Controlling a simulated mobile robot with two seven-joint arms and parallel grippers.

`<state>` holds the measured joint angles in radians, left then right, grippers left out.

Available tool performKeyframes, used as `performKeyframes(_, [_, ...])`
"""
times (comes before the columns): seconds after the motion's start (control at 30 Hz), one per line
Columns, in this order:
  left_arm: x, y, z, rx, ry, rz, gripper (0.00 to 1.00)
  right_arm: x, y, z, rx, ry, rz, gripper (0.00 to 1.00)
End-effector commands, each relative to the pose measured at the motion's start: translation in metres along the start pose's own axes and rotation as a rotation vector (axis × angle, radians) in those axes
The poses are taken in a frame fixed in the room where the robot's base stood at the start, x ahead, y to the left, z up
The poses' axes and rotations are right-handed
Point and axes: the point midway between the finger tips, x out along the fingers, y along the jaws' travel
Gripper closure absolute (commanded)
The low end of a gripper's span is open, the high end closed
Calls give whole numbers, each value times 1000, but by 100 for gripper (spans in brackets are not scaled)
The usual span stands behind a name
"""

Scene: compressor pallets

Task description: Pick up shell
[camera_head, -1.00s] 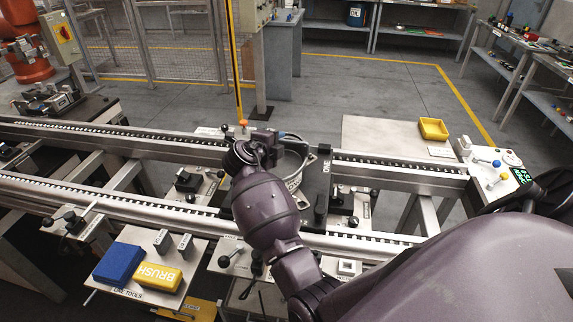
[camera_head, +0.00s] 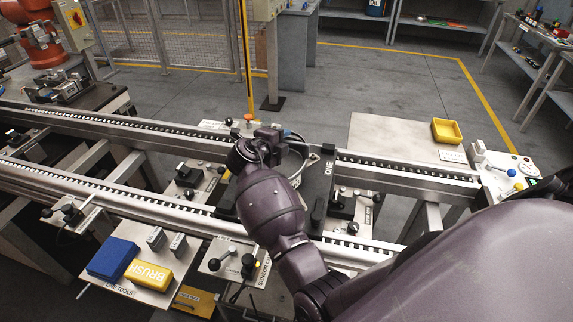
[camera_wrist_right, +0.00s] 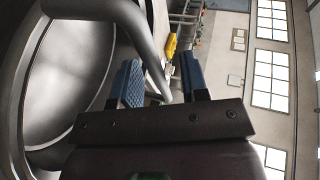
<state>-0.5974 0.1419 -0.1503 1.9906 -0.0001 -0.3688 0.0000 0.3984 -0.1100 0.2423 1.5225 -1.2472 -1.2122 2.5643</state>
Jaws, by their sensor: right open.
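The shell is a grey, round metal housing (camera_head: 299,172) on a dark pallet on the conveyor; my right arm partly hides it in the head view. In the right wrist view the shell (camera_wrist_right: 75,70) fills the left side, with its hollow inside and a curved metal bar showing. My right gripper (camera_wrist_right: 161,82) has two blue-padded fingers standing apart, and the bar runs down into the space between them. I cannot tell whether either finger touches it. In the head view the right gripper (camera_head: 292,137) is at the shell's far upper side. My left gripper is out of view.
Conveyor rails (camera_head: 400,178) run across in front of me. A blue block (camera_head: 113,258) and a yellow brush block (camera_head: 150,272) lie on a tool plate at the lower left. A yellow bin (camera_head: 446,131) stands on a pale table at the right, by a button panel (camera_head: 510,178).

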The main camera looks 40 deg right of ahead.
Motion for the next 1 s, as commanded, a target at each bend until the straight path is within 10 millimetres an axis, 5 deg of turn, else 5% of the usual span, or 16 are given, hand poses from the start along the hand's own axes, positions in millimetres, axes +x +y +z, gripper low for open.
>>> performKeyframes(0.37, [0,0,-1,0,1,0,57,-1,1,0,0,1,0,59])
performKeyframes(0.63, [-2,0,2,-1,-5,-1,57,-1,1,0,0,1,0,100])
performKeyframes(1.0, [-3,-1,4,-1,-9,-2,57,-1,1,0,0,1,1,100])
